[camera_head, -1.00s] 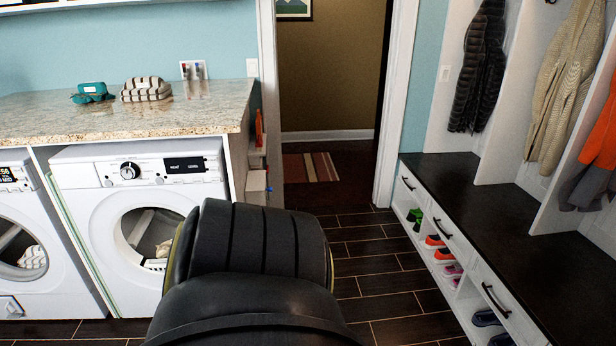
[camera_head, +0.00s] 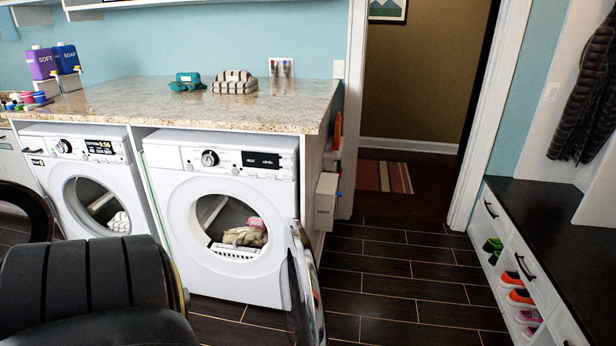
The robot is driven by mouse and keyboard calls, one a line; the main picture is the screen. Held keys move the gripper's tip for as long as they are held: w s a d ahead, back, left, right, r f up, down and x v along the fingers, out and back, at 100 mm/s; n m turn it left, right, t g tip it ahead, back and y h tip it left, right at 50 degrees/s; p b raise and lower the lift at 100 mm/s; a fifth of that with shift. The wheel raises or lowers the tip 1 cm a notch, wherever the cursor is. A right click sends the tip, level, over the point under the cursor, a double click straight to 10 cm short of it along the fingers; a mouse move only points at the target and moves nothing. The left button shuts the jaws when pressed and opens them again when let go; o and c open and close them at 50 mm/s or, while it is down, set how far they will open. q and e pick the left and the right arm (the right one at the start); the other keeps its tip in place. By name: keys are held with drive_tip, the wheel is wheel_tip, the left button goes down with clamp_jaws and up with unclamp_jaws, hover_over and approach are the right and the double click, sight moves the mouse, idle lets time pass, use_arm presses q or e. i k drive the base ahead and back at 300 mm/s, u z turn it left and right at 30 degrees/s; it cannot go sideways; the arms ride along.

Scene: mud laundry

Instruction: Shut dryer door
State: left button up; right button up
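Two white front-loading machines stand side by side under the counter; I cannot tell from labels which is the dryer. The right machine (camera_head: 222,285) has its round door (camera_head: 303,285) swung wide open to the right, seen nearly edge-on. Its drum opening is uncovered and shows beige and pink cloth (camera_head: 245,233). The left machine (camera_head: 75,172) is also open, with a striped cloth in its drum; a dark round door (camera_head: 25,212) stands open at the far left edge. Neither of my grippers is in view. A dark part of my own body covers the lower left.
A granite counter (camera_head: 130,101) above the machines holds folded striped towels (camera_head: 234,81), a teal bundle (camera_head: 186,82) and detergent bottles (camera_head: 41,63). A dark-topped bench (camera_head: 545,213) with shoe cubbies is at the right. The tiled floor (camera_head: 400,285) between is clear.

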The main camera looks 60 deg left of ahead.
sight(307, 310)
drive_tip(key=i, duration=1.25)
drive_tip(key=u, duration=1.8)
drive_tip(key=i, duration=0.6)
drive_tip(key=u, duration=2.7)
drive_tip(key=k, duration=0.85)
drive_tip(key=z, duration=0.5)
